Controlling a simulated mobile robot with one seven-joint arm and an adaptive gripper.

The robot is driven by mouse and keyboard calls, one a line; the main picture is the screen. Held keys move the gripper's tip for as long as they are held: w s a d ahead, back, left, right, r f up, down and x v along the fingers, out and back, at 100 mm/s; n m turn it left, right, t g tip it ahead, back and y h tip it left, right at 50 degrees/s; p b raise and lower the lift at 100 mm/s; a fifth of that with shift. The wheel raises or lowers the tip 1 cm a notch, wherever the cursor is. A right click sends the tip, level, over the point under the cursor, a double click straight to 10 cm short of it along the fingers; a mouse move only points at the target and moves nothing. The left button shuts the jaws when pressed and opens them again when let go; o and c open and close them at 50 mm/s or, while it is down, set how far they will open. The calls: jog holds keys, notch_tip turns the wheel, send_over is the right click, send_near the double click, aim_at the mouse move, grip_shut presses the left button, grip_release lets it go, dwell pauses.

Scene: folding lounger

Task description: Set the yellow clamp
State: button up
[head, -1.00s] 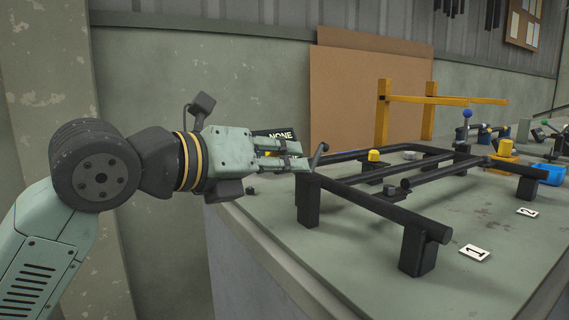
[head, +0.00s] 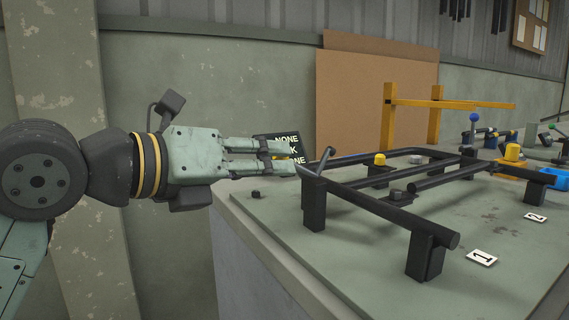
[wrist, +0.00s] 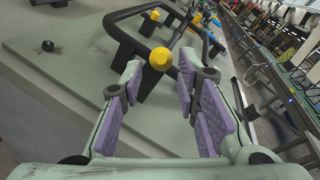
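In the wrist view a round yellow knob (wrist: 161,59) shows ahead, between and beyond my fingertips, over a dark post of the black frame. I take it for part of the yellow clamp. In the head view my gripper (head: 294,160) is level at the frame's near left corner, its tips close to a bent black lever (head: 326,159). Contact cannot be told. The wrist view shows the purple-padded fingers (wrist: 168,80) apart with nothing held. Another yellow cap (head: 380,159) stands on a black block at the frame's far side.
The black frame (head: 390,212) stands on posts on the green bench (head: 300,248). Number cards 1 (head: 481,258) and 2 (head: 535,217) lie in front. A yellow gantry (head: 433,105) and blue bin (head: 528,193) are farther off.

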jog(key=v, duration=0.7)
jog(key=shift+s+a, duration=0.1)
jog(key=shift+a, duration=0.05)
